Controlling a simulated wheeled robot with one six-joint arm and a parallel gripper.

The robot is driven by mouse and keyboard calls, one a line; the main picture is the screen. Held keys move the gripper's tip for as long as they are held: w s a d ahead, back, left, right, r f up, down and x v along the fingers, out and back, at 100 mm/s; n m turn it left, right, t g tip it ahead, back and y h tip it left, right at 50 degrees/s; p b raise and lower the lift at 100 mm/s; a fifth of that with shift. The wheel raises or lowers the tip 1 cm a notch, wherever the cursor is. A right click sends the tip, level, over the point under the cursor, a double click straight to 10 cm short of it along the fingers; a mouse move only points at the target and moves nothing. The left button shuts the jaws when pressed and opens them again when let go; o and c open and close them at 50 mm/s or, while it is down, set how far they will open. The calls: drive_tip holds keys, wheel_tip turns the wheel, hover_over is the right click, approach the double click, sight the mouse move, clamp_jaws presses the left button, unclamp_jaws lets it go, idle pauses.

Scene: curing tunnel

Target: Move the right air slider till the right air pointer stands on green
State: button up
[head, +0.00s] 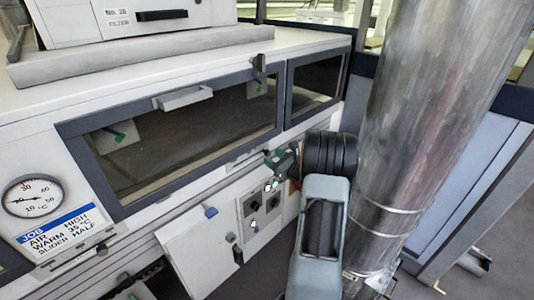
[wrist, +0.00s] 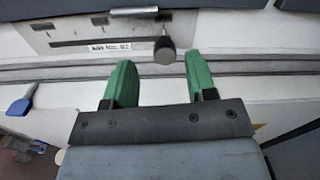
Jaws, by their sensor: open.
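My gripper (head: 281,162) has green fingers and is in front of the tunnel's front face, below the right end of the long window. In the wrist view my gripper (wrist: 160,85) is open with nothing between its fingers. A round grey slider knob (wrist: 164,50) on a short stem is just beyond the fingertips, nearer the right finger. It stands at the right part of a dark slot (wrist: 95,42) above a small label (wrist: 110,48). Behind the window, a pale plate with green (head: 258,86) shows at the right; I cannot read a pointer on it.
Another pale plate with green (head: 122,132) is behind the window's left part. A large metal duct (head: 420,110) rises close on the right.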

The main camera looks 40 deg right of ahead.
sight(269, 154)
drive_tip(key=shift+w+a, duration=0.15)
drive_tip(key=shift+w, duration=0.85)
drive_tip(key=shift+w+a, duration=0.1)
drive_tip(key=shift+w, duration=0.85)
drive_tip(key=shift+d, duration=0.1)
drive_tip(key=shift+s, duration=0.1)
drive_tip(key=shift+d, duration=0.1)
clamp_jaws()
